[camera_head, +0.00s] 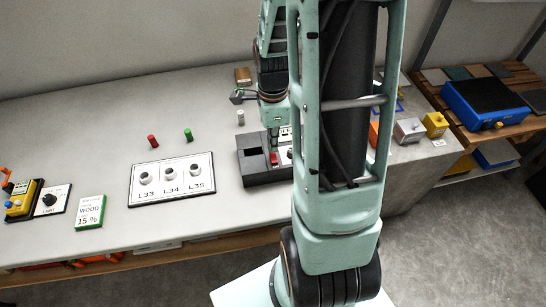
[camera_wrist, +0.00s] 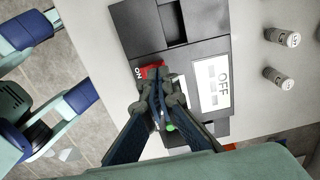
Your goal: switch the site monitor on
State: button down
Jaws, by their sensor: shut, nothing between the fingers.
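The site monitor seems to be the dark grey box (camera_head: 262,176) on the bench, partly hidden behind my arm in the head view. In the wrist view the box (camera_wrist: 140,17) has a red switch (camera_wrist: 150,70) with ON lettered beside it. Its white panel (camera_wrist: 212,85) reads OFF. My gripper (camera_wrist: 157,76) is shut and empty, its fingertips over the red switch. I cannot tell whether they touch it, and they cover part of it. A small green spot (camera_wrist: 170,127) shows between the fingers.
A board of round sockets (camera_head: 172,179) lies left of the box, with red (camera_head: 152,141) and green (camera_head: 188,134) pegs behind. Two pale cylinders (camera_wrist: 283,37) stand right of the box in the wrist view. A blue case (camera_head: 486,103) is on the right shelf.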

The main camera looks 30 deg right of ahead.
jog(key=shift+f+b, duration=0.85)
jog(key=shift+f, duration=0.3)
jog(key=shift+r, duration=0.1)
jog(key=shift+r+p, duration=2.7)
jog(key=shift+r, duration=0.75)
